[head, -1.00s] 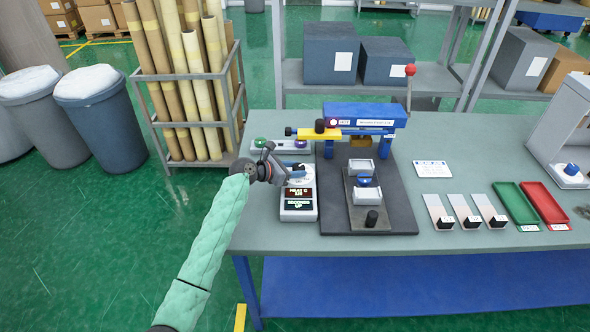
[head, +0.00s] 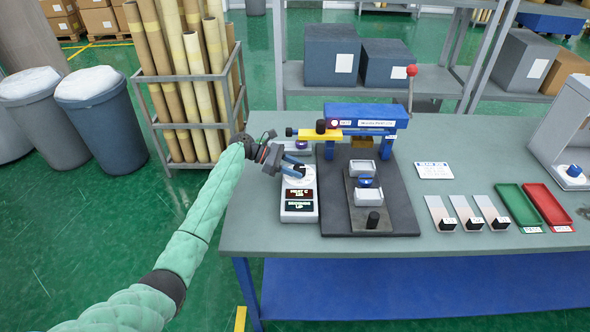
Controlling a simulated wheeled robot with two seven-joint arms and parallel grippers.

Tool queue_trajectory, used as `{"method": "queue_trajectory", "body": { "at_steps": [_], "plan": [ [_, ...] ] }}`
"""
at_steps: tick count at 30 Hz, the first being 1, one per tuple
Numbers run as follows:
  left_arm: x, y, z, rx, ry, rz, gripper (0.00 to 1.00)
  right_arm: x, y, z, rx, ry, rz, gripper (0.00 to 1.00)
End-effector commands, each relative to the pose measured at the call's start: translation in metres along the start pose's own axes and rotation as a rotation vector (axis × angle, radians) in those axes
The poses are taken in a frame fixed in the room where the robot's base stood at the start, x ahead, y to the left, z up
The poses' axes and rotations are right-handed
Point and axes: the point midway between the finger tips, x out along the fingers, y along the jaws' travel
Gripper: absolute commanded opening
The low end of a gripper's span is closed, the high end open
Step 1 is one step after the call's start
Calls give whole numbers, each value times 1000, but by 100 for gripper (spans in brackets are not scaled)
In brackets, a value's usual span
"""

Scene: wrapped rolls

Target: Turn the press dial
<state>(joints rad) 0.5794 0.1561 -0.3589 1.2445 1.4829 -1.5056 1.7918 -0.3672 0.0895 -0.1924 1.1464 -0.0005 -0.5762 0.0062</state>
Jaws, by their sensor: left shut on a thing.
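The control box (head: 299,212) stands on the table left of the blue press (head: 365,113). It has two dark displays with lit text, one reading HEAT C, the other hard to read. The dial area is at its upper end, largely hidden by my gripper. My left gripper (head: 296,170) reaches in from the left over that end, its blue-tipped fingers shut on the dial. The exact contact is too small to see. My right gripper is not in view.
The press's dark base (head: 395,190) carries a fixture with a blue-topped piece. A white card (head: 434,170), several sample strips, a green tray (head: 517,205) and a red tray (head: 547,205) lie to the right. A rack of rolls (head: 193,90) stands left of the table.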

Motion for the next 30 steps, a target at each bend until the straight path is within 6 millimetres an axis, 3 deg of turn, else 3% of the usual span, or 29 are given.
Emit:
{"method": "queue_trajectory", "body": {
  "at_steps": [5,19,20,23,30],
  "plan": [
    [0,1,0,16,0,-39,16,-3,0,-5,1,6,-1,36],
    [-1,1,0,22,1,-51,16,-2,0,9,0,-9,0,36],
    [-1,1,0,22,1,-50,43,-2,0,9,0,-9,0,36],
    [0,1,0,22,1,-51,61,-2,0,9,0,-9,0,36],
    [0,1,0,21,0,-51,61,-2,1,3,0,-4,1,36]
  ]
}}
